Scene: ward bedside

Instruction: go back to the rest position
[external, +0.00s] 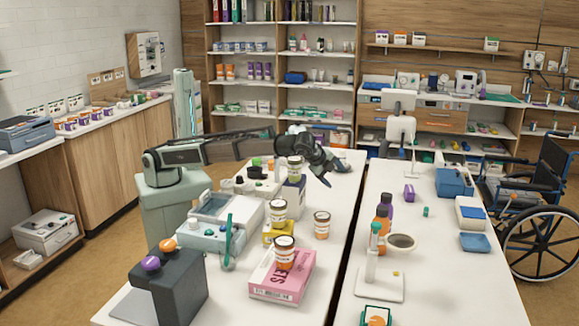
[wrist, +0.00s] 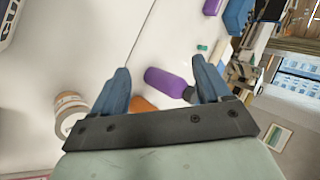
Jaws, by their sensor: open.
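My gripper (external: 326,174) hangs over the far part of the left white table (external: 340,200) at the end of my outstretched arm. In the wrist view its two blue-grey fingers (wrist: 163,76) are spread apart, with nothing held between them. A purple bottle (wrist: 168,82) and part of an orange one (wrist: 142,104) show beyond the fingers, apparently below. An amber jar with a pale label (wrist: 70,112) lies in view left of the fingers. In the external view a jar (external: 295,170) stands on a dark box (external: 291,197) close left of my gripper.
One jar (external: 278,211) stands on a yellow box (external: 278,234), another (external: 284,252) on a pink box (external: 283,277). A lone jar (external: 322,226) stands on the table. Orange (external: 381,222) and purple (external: 386,203) bottles stand on the right table, across a narrow gap.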

